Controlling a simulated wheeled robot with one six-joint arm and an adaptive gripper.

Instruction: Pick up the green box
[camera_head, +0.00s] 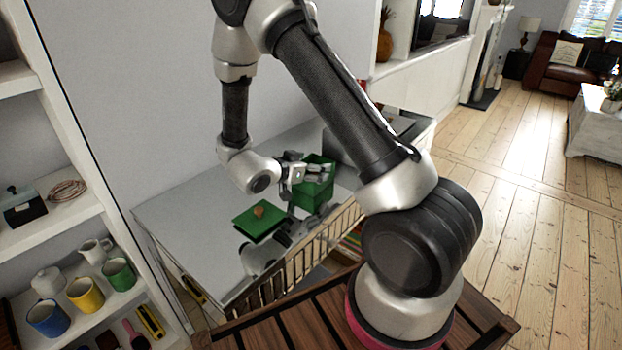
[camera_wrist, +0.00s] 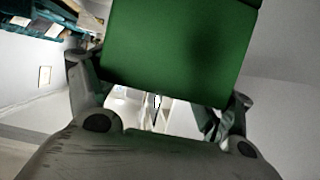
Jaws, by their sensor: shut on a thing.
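The green box (camera_head: 313,193) is at the right part of the grey counter in the head view, with its top partly covered by my gripper (camera_head: 306,174). In the wrist view the green box (camera_wrist: 180,55) fills the upper middle, between the two fingers of my gripper. My gripper is shut on the green box. The underside of the box is partly hidden in the head view, so I cannot tell whether it touches the counter.
A flat green square (camera_head: 258,222) with a small brown thing (camera_head: 259,212) on it lies left of the box. The grey counter (camera_head: 185,215) is bare at its left end. Shelves with several mugs (camera_head: 85,293) stand at the left. A slatted wooden rack (camera_head: 300,262) is in front.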

